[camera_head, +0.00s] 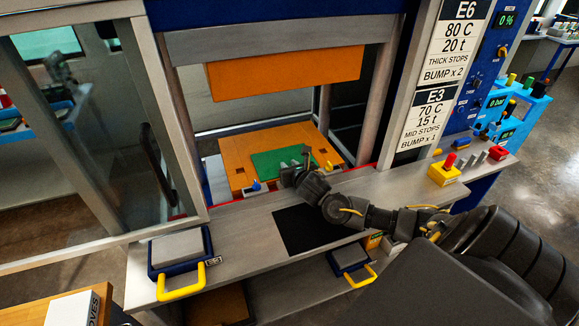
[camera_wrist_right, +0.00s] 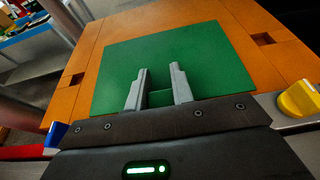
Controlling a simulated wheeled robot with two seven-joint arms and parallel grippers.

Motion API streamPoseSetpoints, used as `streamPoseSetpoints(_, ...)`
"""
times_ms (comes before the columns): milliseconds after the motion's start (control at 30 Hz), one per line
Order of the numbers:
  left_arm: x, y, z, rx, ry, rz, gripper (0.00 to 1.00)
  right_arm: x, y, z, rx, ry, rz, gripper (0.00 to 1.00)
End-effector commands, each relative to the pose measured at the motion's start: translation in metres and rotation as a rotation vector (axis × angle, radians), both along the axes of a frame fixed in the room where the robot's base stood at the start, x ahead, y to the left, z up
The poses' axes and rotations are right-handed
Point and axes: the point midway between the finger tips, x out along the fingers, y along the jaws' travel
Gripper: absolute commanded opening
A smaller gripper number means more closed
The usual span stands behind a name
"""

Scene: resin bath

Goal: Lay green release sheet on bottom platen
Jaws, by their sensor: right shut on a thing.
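The green release sheet (camera_head: 268,161) is a flat rectangle over the orange bottom platen (camera_head: 237,156), inside the open press. In the right wrist view the sheet (camera_wrist_right: 205,55) spans the middle of the platen (camera_wrist_right: 75,92), with orange showing beyond its far and side edges. I cannot tell whether its whole underside touches the platen. My right gripper (camera_head: 295,161) reaches in over the platen's front. Its two grey fingers (camera_wrist_right: 158,75) hold the sheet's near part, with a strip of green between them. My left gripper is out of view.
The orange upper platen (camera_head: 287,73) hangs above with a wide gap. A blue (camera_wrist_right: 55,134) and a yellow piece (camera_wrist_right: 298,100) flank the platen's front. A black mat (camera_head: 295,232) lies on the grey ledge. A glass door (camera_head: 90,130) stands at left.

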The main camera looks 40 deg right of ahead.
Motion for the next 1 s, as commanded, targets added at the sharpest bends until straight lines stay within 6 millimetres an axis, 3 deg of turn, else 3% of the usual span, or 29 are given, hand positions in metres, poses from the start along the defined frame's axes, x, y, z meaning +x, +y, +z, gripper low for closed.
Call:
streamPoseSetpoints(33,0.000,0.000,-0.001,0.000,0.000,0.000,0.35,-0.003,0.002,-0.009,-0.002,0.020,0.004,0.00)
streamPoseSetpoints(167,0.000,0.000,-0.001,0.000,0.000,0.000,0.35,-0.003,0.003,-0.010,-0.002,0.022,0.004,0.00)
streamPoseSetpoints(200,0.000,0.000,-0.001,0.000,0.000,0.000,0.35,-0.004,0.003,-0.011,-0.002,0.023,0.004,0.28)
streamPoseSetpoints(367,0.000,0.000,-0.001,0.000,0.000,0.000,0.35,-0.003,0.003,-0.010,-0.002,0.021,0.004,0.49)
streamPoseSetpoints(733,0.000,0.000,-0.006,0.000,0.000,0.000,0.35,-0.011,0.006,-0.006,-0.001,0.015,0.006,0.49)
streamPoseSetpoints(1000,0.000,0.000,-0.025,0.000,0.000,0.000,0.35,-0.056,0.021,0.011,0.002,0.011,0.007,0.49)
